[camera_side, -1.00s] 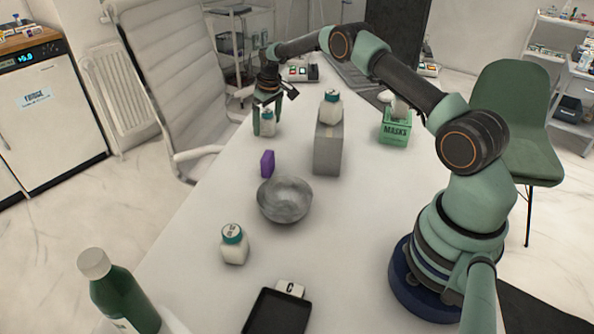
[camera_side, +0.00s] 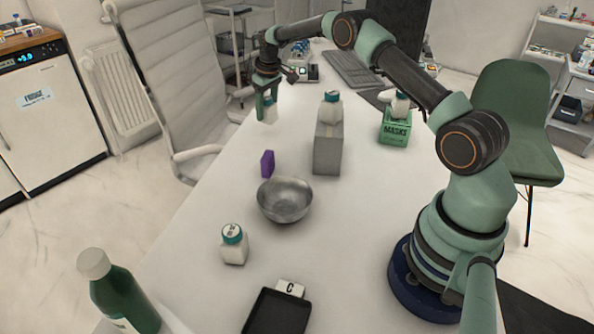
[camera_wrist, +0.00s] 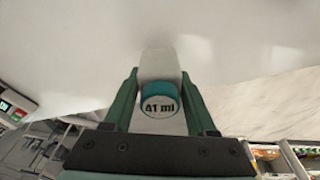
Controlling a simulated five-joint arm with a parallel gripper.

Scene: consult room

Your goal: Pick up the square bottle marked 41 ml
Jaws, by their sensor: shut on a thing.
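My gripper (camera_side: 267,108) is shut on a white bottle with a teal cap at the far left part of the table in the side view. The wrist view shows the cap of this bottle (camera_wrist: 160,99) marked 41 ml, between the two green fingers of my gripper (camera_wrist: 161,105). The bottle is held upright, above the table in the side view, and the fingers hide part of it. A similar white bottle (camera_side: 234,247) with a teal cap stands near the front. Another teal-capped bottle (camera_side: 331,107) stands on a grey block. Their markings are too small to read.
A grey bowl (camera_side: 285,203) and a purple box (camera_side: 267,164) stand mid-table. A grey block (camera_side: 327,150), a green masks box (camera_side: 394,132), a black tray (camera_side: 277,315) and a green bottle (camera_side: 122,297) are also there. A white chair (camera_side: 178,75) stands at the left edge.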

